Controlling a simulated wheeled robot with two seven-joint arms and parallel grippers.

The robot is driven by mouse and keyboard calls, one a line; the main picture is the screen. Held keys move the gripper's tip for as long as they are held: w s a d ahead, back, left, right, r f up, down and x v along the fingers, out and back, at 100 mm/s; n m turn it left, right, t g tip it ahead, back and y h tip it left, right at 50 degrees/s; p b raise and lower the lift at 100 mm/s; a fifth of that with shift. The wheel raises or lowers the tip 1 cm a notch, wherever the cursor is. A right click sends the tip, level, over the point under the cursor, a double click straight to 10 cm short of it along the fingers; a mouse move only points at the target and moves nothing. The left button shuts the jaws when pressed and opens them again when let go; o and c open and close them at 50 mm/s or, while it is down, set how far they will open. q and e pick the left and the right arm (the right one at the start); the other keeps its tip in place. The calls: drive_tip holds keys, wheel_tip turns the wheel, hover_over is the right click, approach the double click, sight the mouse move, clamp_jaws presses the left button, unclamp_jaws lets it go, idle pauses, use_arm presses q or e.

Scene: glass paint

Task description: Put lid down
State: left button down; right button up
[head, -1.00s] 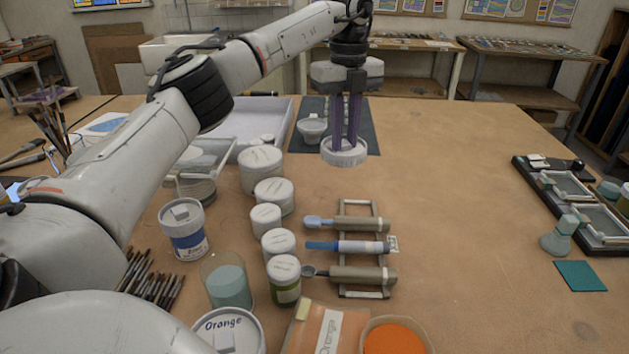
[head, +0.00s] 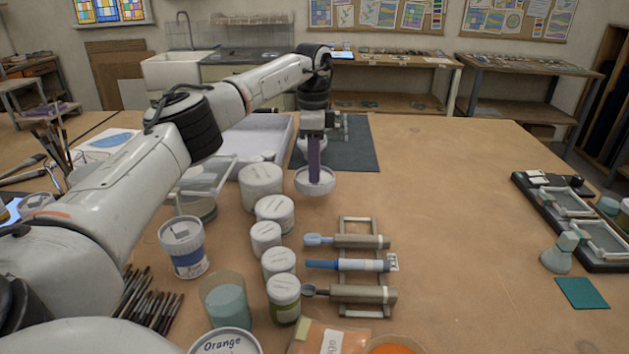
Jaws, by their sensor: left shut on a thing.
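My left gripper (head: 314,168) points down past the row of white-lidded jars, its purple fingers shut on a round white lid (head: 314,183). The lid is held roughly level, just in front of the dark mat (head: 352,150). I cannot tell whether its underside touches the table (head: 450,200). The fingers hide part of the lid's middle. My right gripper is not in view.
A white-lidded jar (head: 261,185) stands close left of the lid. A rack (head: 352,241) with several tools lies in front. A pale tray (head: 266,140) is behind left. The table to the right is clear up to a black tray (head: 598,243).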

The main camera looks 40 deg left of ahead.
use_arm(q)
drive_tip(key=shift+f, duration=1.85)
drive_tip(key=c, duration=1.6)
unclamp_jaws()
drive_tip(key=shift+f, duration=0.1)
drive_tip(key=shift+c, duration=0.2)
wheel_tip(320, 180, up, 12)
drive_tip(key=shift+s+a, duration=0.1)
drive_tip(key=shift+s, duration=0.05)
